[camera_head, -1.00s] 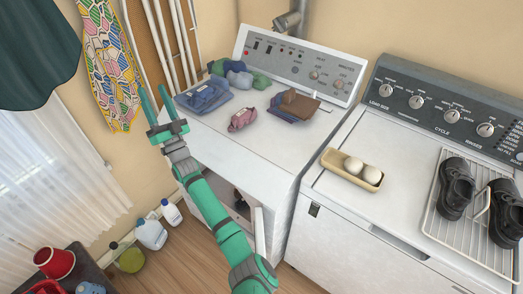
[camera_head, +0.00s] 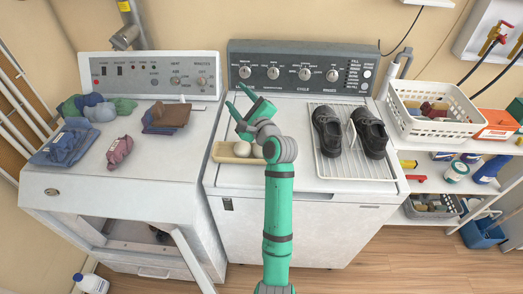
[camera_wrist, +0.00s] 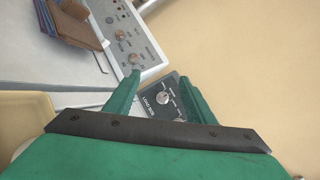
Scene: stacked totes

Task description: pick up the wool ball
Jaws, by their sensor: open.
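Two pale wool balls sit in a shallow wooden tray (camera_head: 222,153) on top of the washer, in the head view. The left wool ball (camera_head: 242,148) shows clearly; the right wool ball (camera_head: 257,151) is partly hidden behind my wrist. My gripper (camera_head: 238,97) is open and empty, above and behind the tray in the picture, with its fingers pointing up and left. In the wrist view my gripper (camera_wrist: 158,98) shows both fingers apart with nothing between them. No wool ball can be made out clearly there.
The washer's control panel (camera_head: 300,73) stands behind my gripper. Black shoes (camera_head: 370,132) rest on a wire rack right of my arm. Folded cloths (camera_head: 65,147) and socks lie on the dryer (camera_head: 60,185) at left. A white basket (camera_head: 435,125) stands on the right shelf.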

